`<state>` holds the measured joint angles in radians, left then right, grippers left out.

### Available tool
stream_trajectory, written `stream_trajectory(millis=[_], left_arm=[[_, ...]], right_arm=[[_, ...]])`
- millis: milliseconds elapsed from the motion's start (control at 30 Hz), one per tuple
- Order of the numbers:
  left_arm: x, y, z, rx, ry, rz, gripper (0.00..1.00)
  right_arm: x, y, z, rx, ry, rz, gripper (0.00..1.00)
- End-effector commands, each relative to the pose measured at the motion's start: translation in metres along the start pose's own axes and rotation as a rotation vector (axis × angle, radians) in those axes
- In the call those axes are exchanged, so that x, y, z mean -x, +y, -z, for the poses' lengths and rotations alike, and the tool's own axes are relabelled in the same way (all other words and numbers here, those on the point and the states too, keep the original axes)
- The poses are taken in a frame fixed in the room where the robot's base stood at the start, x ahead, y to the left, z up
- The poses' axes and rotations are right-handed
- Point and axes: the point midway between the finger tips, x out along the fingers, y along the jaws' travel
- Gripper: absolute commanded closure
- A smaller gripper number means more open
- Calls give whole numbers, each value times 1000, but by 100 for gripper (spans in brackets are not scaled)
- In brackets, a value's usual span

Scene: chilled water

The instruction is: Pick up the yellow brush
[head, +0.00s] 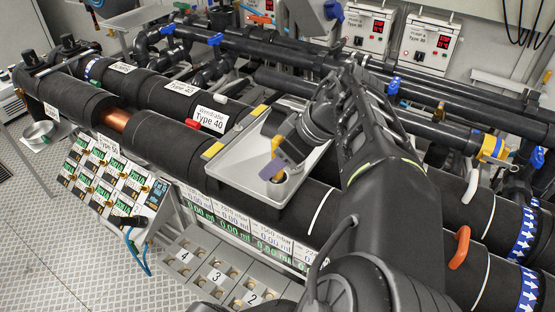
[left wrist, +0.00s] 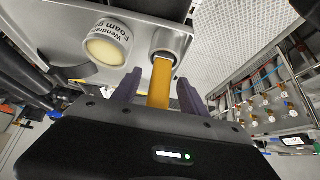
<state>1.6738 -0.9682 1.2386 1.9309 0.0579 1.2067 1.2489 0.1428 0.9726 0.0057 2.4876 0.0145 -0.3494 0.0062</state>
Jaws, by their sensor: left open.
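The yellow brush (left wrist: 160,85) shows in the left wrist view as a flat yellow strip, its far end at a round cup in a grey tray. My left gripper (left wrist: 158,78) is open, with a purple finger on each side of the brush and visible gaps between. In the head view, my left gripper (head: 277,162) is low over the grey tray (head: 233,175), and a little of the yellow brush (head: 270,170) shows beside its purple fingers. The gripper hides most of the brush there. My right gripper is not in view.
In the left wrist view, a round labelled container (left wrist: 107,45) with a pale yellow face is beside the brush in the tray. Thick black pipes (head: 165,140) run under and around the tray. A panel of gauges (head: 112,180) stands at the left. A white-labelled pipe (head: 212,117) lies behind.

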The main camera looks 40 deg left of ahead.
Motion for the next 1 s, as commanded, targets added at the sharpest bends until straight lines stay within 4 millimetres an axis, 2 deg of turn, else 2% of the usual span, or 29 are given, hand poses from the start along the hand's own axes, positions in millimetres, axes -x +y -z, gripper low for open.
stream_trajectory(millis=[600, 1000], left_arm=[[-2, 0, 0, -1, 0, -1, 49], [-2, 0, 0, -1, 0, -1, 82]], right_arm=[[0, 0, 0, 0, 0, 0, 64], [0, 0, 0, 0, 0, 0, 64]])
